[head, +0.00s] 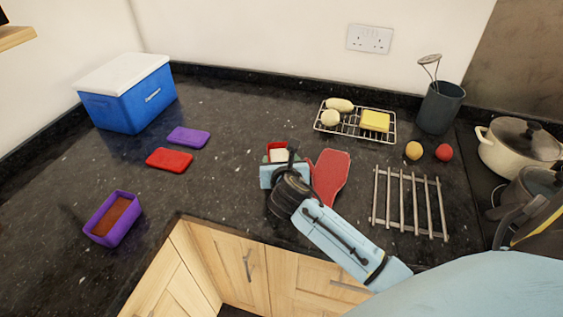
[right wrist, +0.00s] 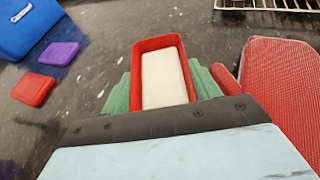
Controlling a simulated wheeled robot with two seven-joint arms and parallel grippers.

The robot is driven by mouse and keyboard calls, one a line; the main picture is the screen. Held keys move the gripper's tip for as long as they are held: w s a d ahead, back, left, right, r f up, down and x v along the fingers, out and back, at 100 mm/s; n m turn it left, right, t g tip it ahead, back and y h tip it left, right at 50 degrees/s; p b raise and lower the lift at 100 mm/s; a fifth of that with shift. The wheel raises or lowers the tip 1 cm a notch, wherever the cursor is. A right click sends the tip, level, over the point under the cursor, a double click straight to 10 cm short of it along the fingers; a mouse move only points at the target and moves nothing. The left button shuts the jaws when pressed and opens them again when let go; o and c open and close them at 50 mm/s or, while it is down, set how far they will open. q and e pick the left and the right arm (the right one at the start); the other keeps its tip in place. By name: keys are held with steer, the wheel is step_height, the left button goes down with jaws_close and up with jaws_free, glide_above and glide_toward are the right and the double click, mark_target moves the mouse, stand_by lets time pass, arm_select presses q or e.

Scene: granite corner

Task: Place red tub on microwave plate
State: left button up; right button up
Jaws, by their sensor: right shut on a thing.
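The red tub (head: 277,146) with white contents is between the fingers of my right gripper (head: 278,157), over the dark counter left of the red board. In the right wrist view the tub (right wrist: 139,47) sits upright between the green fingers, which are shut on its sides. My gripper and wrist hide part of the tub in the head view. No microwave plate can be made out in either view. My left gripper is not in view.
A red board (head: 331,176) lies right beside my right gripper. A metal rack (head: 408,203), a wire tray (head: 352,129) with food, and pots (head: 515,150) are further right. A purple tub (head: 113,219), red lid (head: 170,160), purple lid (head: 188,137) and blue cooler (head: 128,100) are left.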

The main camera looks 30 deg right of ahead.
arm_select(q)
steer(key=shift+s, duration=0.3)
arm_select(e)
steer(key=o, duration=1.2)
steer(key=shift+o, duration=0.2)
